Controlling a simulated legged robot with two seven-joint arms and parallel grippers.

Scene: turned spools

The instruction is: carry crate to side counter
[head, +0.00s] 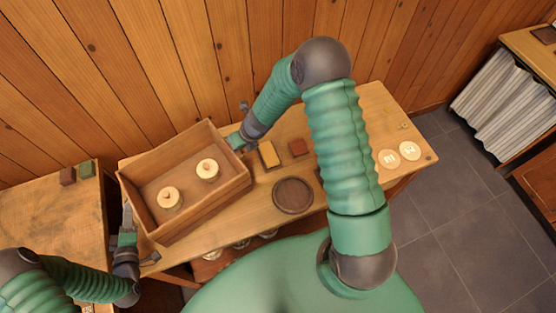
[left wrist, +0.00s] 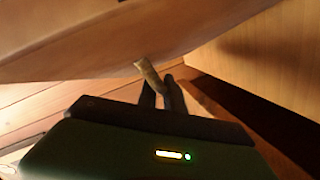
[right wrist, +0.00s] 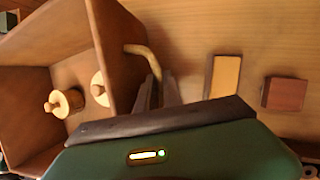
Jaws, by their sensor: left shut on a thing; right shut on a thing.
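The brown wooden crate (head: 201,207) is at the left end of the wooden table (head: 345,115) in the head view. Two pale turned spools stand inside it, one to the left (head: 169,198) and one to the right (head: 207,169). My left gripper (head: 128,222) is at the crate's left end, shut on a handle, which shows in the left wrist view (left wrist: 148,73). My right gripper (head: 238,141) is at the right end, shut on the other handle, seen in the right wrist view (right wrist: 146,57). I cannot tell whether the crate's base touches the table.
A lower wooden counter (head: 45,215) is at left, with small red and green blocks at its back. Another counter (head: 520,45) with a white curtain is far right. A round dark tray (head: 293,195), yellow block (head: 269,155), red block (head: 298,147) and pale discs (head: 410,151) are on the table.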

